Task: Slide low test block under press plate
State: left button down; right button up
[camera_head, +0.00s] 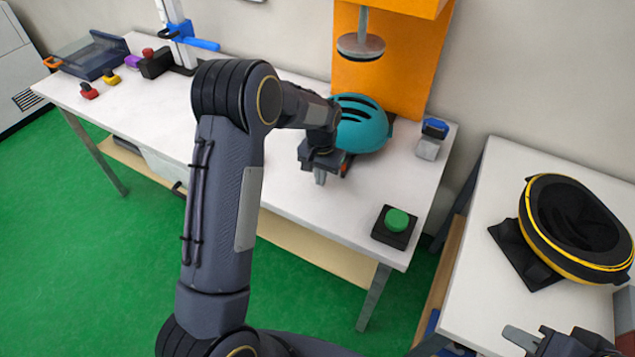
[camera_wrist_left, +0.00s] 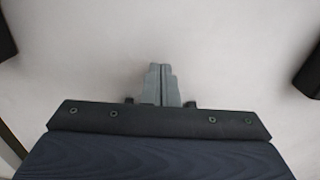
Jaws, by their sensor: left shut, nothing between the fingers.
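My left gripper (camera_head: 320,177) is shut and empty above the white table, just in front of the teal helmet. In the left wrist view its closed fingers (camera_wrist_left: 162,84) stand over bare white surface. A round grey plate (camera_head: 361,46) hangs on a rod from the orange tower, above and behind the helmet. I cannot tell which thing is the low test block. Small red (camera_head: 88,90), yellow (camera_head: 111,77) and purple (camera_head: 133,61) pieces lie at the table's far left, beside a black block with a red knob (camera_head: 156,62). My right gripper (camera_head: 522,338) shows only partly at lower right.
The teal helmet (camera_head: 362,124) sits before the orange tower (camera_head: 385,85). A green button (camera_head: 397,220) is at the front right corner, a grey-and-blue piece (camera_head: 430,138) behind it. A blue-handled stand (camera_head: 182,45) rises at back left.

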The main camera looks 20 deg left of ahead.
pick_arm(q)
notch_tip(320, 180, up, 10)
jog(key=s+a+r+n+t+h, duration=0.1)
jog(key=s+r+h, duration=0.1)
jog(key=s+r, duration=0.5)
jog(key=s+d+t+h, duration=0.1)
jog(key=s+d+t, duration=0.1)
jog(key=s, duration=0.9)
jog(key=s+d+n+t, duration=0.1)
jog(key=s+d+t, duration=0.1)
jog(key=s, duration=1)
jog(key=shift+s+d+t+h+b, duration=0.2)
jog(key=shift+d+t+h+b, duration=0.1)
jog(key=shift+d+h, duration=0.1)
